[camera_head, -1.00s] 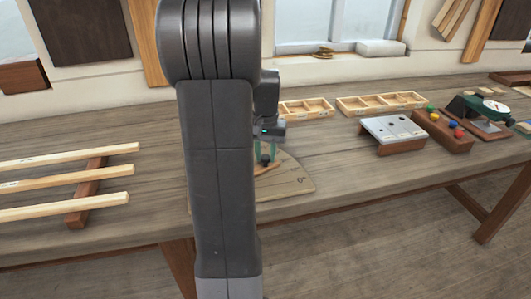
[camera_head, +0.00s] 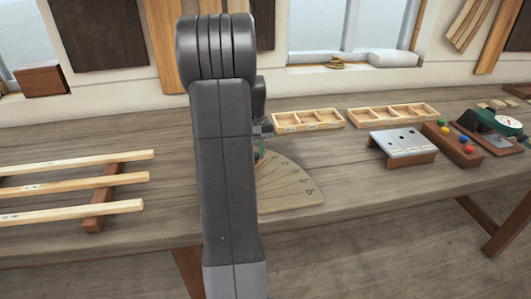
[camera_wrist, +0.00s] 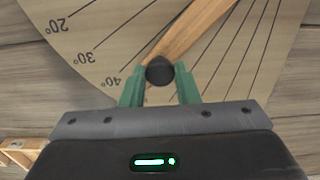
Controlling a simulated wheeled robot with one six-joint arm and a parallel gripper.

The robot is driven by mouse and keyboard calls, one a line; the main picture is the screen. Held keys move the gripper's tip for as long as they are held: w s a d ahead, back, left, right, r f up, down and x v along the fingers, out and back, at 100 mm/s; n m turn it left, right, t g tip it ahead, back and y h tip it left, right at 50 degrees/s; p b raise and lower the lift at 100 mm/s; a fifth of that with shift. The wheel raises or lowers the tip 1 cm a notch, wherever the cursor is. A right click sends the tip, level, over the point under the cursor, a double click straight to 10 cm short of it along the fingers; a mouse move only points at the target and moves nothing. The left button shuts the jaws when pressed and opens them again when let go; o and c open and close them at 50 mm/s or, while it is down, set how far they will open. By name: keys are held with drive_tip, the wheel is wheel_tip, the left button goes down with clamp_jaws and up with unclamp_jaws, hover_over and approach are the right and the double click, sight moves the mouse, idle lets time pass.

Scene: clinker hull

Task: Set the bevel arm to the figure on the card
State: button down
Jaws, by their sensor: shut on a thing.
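The protractor board (camera_head: 295,190), a pale fan with degree lines, lies on the bench, partly hidden behind my arm in the head view. The wrist view shows its face (camera_wrist: 85,40) with 20°, 30° and 40° marks. The wooden bevel arm (camera_wrist: 200,25) lies across it just to the right of the 40° label, with a black knob (camera_wrist: 159,71) at its outer end. My gripper (camera_wrist: 160,78) has its green fingers shut on this knob. In the head view my gripper (camera_head: 262,147) is mostly hidden. I cannot make out the card.
Two divided wooden trays (camera_head: 308,121) (camera_head: 392,112) stand behind and to the right. A grey holed stand (camera_head: 403,142), a block with coloured knobs (camera_head: 455,145) and a green dial instrument (camera_head: 497,128) are at the right. Pale strips (camera_head: 75,183) rest on a support at the left.

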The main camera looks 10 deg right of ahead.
drive_tip(key=shift+w+a+n+p, duration=0.25)
drive_tip(key=shift+w+a+n, duration=0.45)
drive_tip(key=shift+a, duration=0.3)
drive_tip(key=shift+w+a+n+p, duration=0.25)
drive_tip(key=shift+w+a+n, duration=0.45)
drive_tip(key=shift+a, duration=0.3)
drive_tip(key=c, duration=1.1)
unclamp_jaws()
drive_tip(key=shift+r, duration=0.15)
wheel_tip(320, 180, up, 14)
drive_tip(key=shift+f, duration=0.2)
drive_tip(key=shift+f, duration=0.15)
